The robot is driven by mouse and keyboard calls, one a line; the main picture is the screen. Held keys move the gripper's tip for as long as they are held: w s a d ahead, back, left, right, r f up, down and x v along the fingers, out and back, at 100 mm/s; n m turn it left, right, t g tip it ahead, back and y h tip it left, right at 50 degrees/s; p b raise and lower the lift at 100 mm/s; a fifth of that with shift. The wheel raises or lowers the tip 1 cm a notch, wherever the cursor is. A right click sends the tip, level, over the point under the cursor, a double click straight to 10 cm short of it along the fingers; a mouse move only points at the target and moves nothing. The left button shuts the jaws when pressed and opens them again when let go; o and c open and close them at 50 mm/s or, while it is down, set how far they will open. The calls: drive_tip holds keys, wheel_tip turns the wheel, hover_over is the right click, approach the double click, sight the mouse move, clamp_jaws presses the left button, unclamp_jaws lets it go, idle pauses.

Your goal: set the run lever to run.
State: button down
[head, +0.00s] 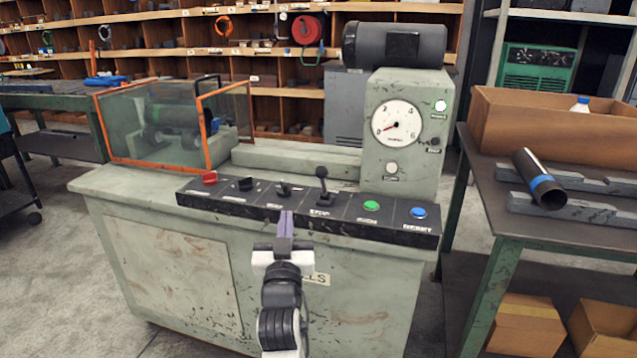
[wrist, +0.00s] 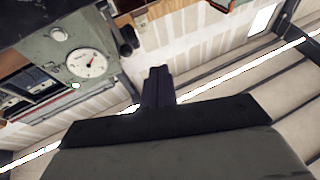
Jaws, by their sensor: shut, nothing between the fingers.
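The control panel (head: 341,223) is a black strip along the machine's front edge. A black lever with a round knob (head: 322,173) stands upright on it, right of centre; it looks like the run lever, but its label is too small to read. A smaller lever (head: 284,187) stands to its left. My gripper (head: 286,215) is shut and empty at the panel's front, below the smaller lever and left of the knobbed lever. In the wrist view its fingers (wrist: 158,75) are together, and no lever shows there.
A red knob (head: 209,178) and a black switch (head: 245,184) sit left on the panel; green (head: 371,206) and blue (head: 418,212) buttons sit right. A gauge (head: 396,122) is behind. A table (head: 500,215) with a dark pipe (head: 537,178) stands right.

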drive_tip(key=s+d+f+h+p, duration=0.1)
drive_tip(key=d+f+h, duration=0.1)
drive_tip(key=d+f, duration=0.3)
drive_tip(key=shift+d+t+p, duration=0.4)
drive_tip(key=shift+d, duration=0.3)
drive_tip(key=shift+r, duration=0.1)
